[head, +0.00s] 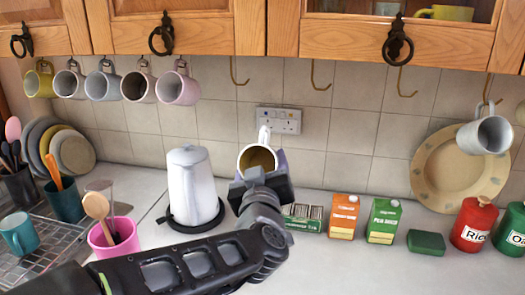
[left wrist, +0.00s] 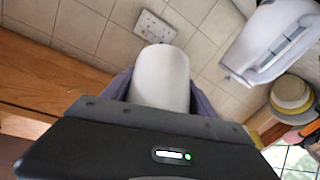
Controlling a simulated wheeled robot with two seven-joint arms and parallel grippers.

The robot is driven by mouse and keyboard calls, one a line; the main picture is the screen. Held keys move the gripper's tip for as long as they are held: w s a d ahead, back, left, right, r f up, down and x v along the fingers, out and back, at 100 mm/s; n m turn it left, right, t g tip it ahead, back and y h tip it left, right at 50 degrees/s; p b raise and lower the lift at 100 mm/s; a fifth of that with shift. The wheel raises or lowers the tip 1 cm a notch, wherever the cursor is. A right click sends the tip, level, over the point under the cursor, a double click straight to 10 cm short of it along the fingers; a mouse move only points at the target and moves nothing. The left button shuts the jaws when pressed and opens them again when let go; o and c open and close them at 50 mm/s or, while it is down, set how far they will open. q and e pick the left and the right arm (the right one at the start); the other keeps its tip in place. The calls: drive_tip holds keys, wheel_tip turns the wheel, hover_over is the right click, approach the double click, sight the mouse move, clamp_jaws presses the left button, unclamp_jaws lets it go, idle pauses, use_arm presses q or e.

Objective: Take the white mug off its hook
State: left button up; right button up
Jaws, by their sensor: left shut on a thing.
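My left gripper (head: 262,172) is shut on the white mug (head: 264,137), holding it in front of the tiled wall beside the socket. The mug is tilted, its brownish inside facing the head camera and its handle pointing up. No hook touches the handle in the head view. The left wrist view shows the mug's pale round side (left wrist: 160,78) between the fingers of the left gripper (left wrist: 160,95). An empty brass hook (head: 238,72) hangs above and left of the mug. My right gripper is out of view.
Several mugs (head: 138,87) hang in a row at upper left. A grey mug (head: 486,134) hangs at right. The white kettle (head: 190,185) stands left of my gripper. An orange box (head: 343,215) and a green box (head: 384,220) stand to the right. The front right counter is clear.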

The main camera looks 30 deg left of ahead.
use_arm(q)
drive_tip(key=v, duration=0.6)
drive_tip(key=shift+f, duration=0.1)
idle(0.4)
